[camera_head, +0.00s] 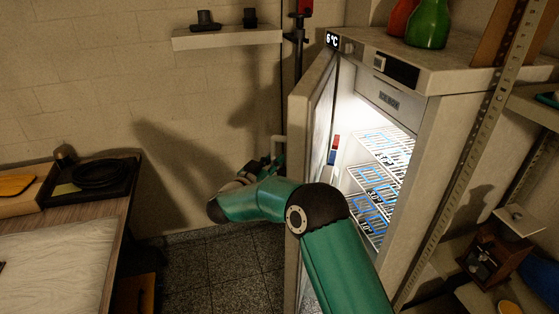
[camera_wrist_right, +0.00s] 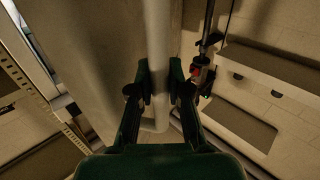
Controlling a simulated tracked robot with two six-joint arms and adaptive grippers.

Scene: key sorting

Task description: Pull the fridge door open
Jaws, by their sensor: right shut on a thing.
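The fridge (camera_head: 440,105) stands at the right of the head view with its lit inside showing. Its door (camera_head: 299,110) stands partly open, swung out to the left, and is seen nearly edge-on. The pale bar handle (camera_head: 278,141) is on the door's outer side. My right gripper (camera_head: 272,168) is at this handle, partly hidden behind my arm. In the right wrist view my gripper (camera_wrist_right: 159,88) is shut around the upright handle (camera_wrist_right: 158,52), beside the door's outer face (camera_wrist_right: 108,55). My left gripper is not in view.
Wire shelves (camera_head: 385,150) with labels are inside the fridge. A red bottle (camera_head: 401,17) and a green bottle (camera_head: 428,24) stand on top. A perforated metal post (camera_head: 478,135) rises at the right. A wooden table (camera_head: 60,255) is at the left, with clear tiled floor between.

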